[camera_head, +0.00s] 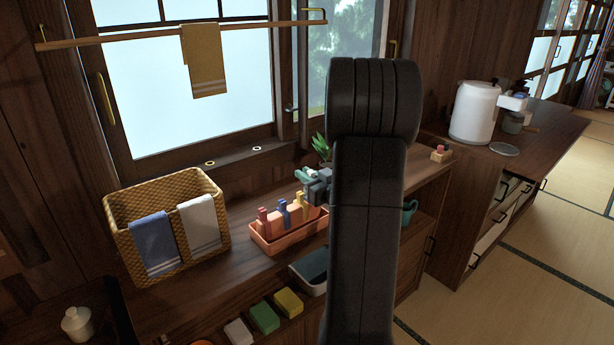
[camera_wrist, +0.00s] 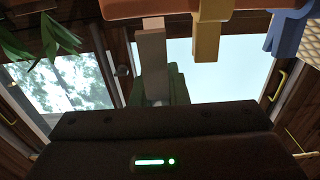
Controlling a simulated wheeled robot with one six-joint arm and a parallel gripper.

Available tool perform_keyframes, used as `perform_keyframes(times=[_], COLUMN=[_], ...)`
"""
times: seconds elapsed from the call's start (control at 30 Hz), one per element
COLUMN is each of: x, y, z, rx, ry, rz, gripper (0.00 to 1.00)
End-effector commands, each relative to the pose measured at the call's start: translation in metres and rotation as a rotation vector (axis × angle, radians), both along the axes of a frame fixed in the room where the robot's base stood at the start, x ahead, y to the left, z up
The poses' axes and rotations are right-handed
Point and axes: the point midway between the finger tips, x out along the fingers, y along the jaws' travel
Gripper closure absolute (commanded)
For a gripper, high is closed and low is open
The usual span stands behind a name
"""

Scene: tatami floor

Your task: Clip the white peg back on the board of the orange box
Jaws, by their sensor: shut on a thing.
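The orange box (camera_head: 291,238) stands on the wooden counter. A red peg (camera_head: 263,222), a blue peg (camera_head: 284,213) and a yellow peg (camera_head: 300,206) stand in a row along its board. My gripper (camera_head: 307,178) is over the box's right end, partly behind my dark arm. In the wrist view my gripper (camera_wrist: 168,92) is shut on the pale white peg (camera_wrist: 152,55). That peg's far end meets or overlaps the orange board (camera_wrist: 175,8), beside the yellow peg (camera_wrist: 210,35) and the blue peg (camera_wrist: 287,32). I cannot tell whether it grips the board.
A wicker basket (camera_head: 118,213) with blue and white towels stands left of the box. A potted plant (camera_head: 321,146) is behind my gripper. A dark tray (camera_head: 310,270) and several coloured blocks (camera_head: 264,317) are lower in front. A white kettle (camera_head: 473,112) stands right.

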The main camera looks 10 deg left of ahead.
Motion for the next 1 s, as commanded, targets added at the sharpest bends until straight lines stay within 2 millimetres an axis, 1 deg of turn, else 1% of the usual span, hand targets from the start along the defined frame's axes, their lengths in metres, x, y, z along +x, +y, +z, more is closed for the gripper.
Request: perform_keyframes(times=[1.0], x=[0.000], y=[0.000], z=[-0.019], rx=[0.000], ry=[0.000], rz=[0.000], gripper=[1.00])
